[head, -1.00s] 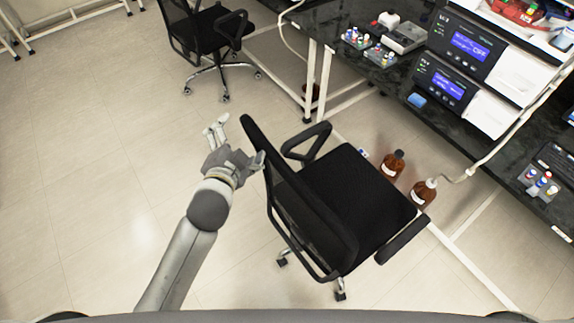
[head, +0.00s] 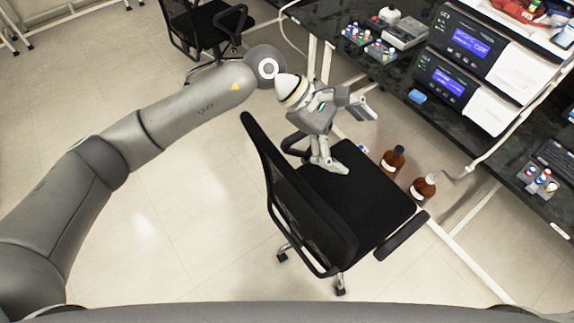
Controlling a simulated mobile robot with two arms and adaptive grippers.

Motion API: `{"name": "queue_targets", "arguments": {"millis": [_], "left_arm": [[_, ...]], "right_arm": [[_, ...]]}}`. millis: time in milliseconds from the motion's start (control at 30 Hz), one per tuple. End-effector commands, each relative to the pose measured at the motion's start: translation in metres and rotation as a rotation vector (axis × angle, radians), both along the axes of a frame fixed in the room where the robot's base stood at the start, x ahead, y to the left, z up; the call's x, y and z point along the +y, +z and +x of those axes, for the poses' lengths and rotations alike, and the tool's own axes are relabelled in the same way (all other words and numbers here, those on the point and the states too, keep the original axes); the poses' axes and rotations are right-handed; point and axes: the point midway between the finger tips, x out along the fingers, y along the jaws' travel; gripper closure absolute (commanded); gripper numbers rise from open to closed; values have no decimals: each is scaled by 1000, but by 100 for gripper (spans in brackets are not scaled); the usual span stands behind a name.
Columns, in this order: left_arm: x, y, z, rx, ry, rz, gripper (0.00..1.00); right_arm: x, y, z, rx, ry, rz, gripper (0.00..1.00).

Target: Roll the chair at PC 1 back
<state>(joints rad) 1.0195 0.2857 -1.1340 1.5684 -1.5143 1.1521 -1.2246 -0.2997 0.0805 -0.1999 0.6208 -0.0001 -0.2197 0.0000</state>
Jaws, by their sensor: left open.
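A black office chair with a mesh back (head: 300,215) stands in the lower middle of the head view, its seat (head: 362,205) facing the dark lab bench (head: 395,85). Two instruments with blue screens (head: 455,65) stand on the bench beyond it. My left gripper (head: 350,138) is open and empty. It hangs over the far left part of the seat, near the left armrest, and hides part of that armrest. Whether a finger touches the seat I cannot tell. My right gripper is not in view.
Two brown bottles (head: 393,160) (head: 423,188) stand on the floor right of the seat, near the white bench frame. A second black chair (head: 205,25) stands at the top left. Racks of coloured vials (head: 368,42) are on the bench.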

Motion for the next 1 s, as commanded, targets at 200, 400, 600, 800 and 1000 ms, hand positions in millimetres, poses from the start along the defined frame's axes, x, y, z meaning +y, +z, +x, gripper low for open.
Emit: {"name": "queue_targets", "arguments": {"millis": [200,400,600,800,1000], "left_arm": [[114,-26,67,-274,-177,542,0],[172,-16,94,-333,-230,776,0],[181,-24,97,-336,-239,813,0],[180,-55,96,-333,-239,809,0],[179,-99,97,-337,-237,807,0]], "right_arm": [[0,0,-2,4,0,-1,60],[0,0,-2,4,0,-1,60],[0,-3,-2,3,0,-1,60],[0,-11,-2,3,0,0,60],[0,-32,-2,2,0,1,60]]}}
